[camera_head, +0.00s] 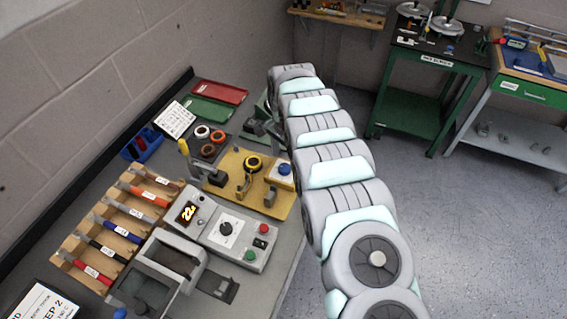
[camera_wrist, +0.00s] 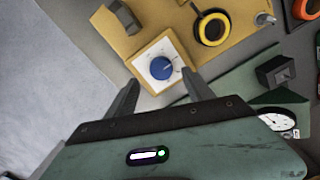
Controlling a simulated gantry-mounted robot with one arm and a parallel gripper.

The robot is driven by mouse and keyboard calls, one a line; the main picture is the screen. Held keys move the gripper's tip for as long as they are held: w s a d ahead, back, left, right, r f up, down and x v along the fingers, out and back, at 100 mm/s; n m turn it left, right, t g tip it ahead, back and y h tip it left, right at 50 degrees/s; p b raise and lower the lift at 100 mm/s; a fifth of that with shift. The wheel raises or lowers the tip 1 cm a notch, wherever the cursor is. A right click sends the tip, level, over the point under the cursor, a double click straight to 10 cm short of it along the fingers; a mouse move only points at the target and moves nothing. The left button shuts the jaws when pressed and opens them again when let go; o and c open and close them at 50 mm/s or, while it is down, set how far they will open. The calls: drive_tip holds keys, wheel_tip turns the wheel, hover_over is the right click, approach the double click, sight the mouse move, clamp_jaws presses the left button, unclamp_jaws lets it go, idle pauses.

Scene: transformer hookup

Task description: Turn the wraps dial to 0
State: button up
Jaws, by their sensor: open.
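A round blue dial (camera_wrist: 161,68) sits on a white square plate (camera_wrist: 150,76) with small marks around it, at the edge of a yellow board (camera_wrist: 130,48). A short pale line on the dial points to the right; the scale is too small to read. In the head view the blue dial (camera_head: 284,169) shows at the yellow board's right edge, beside my arm. My gripper (camera_wrist: 161,79) is open and empty, its fingers spread on either side of the dial plate in the wrist view. I cannot tell its height above the dial. In the head view my arm hides the gripper.
A yellow-and-black ring (camera_head: 253,163) and upright posts stand on the board near the dial. A grey control box (camera_head: 226,228) with a black knob and a lit display is in front. Tool racks (camera_head: 112,232) are at left. Open floor (camera_wrist: 60,85) lies beyond the bench edge.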

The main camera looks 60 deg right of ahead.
sight(285, 167)
drive_tip(key=shift+w+f, duration=0.15)
drive_tip(key=shift+f, duration=2.15)
clamp_jaws()
